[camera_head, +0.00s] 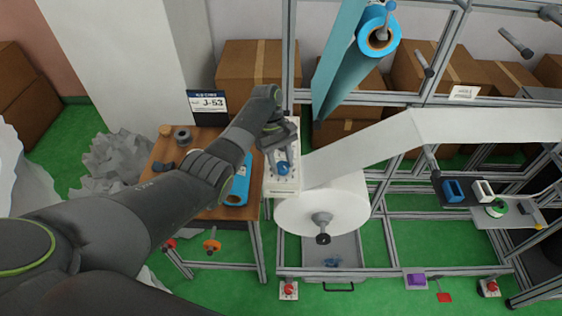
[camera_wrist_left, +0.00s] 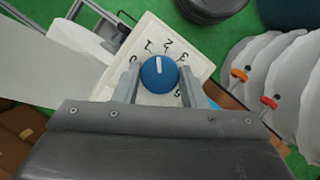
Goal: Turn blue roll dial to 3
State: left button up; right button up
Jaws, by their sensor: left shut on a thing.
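The blue roll dial (camera_head: 283,168) sits on a white panel (camera_head: 284,187) beside the white roll. My left gripper (camera_head: 281,158) reaches it from above. In the left wrist view, the blue dial (camera_wrist_left: 159,76) is between the two fingers of my left gripper (camera_wrist_left: 158,84), which is shut on it. The dial's white mark points up in that view, between the numerals 1 and 2. The 3 is to the right of the mark, and the white panel (camera_wrist_left: 150,32) carries the numerals. My right gripper is not in view.
A big white roll (camera_head: 322,205) on a metal frame is just right of the panel. A blue roll (camera_head: 379,35) hangs above. A wooden table (camera_head: 215,205) with a J-53 sign (camera_head: 208,104) stands left. Boxes line the back.

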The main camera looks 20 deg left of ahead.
pick_arm(q)
jog(key=m+y, duration=0.1)
jog(key=m, duration=0.2)
jog(key=m+g+y+b, duration=0.1)
jog(key=m, duration=0.2)
jog(key=shift+w+d, duration=0.15)
jog(key=shift+d, duration=0.05)
jog(key=m+y, duration=0.1)
jog(key=m, duration=0.2)
jog(key=shift+r, duration=0.1)
jog(key=shift+d+m+y, duration=0.1)
jog(key=shift+m+y, duration=0.6)
jog(key=shift+m, duration=0.8)
jog(key=o, duration=1)
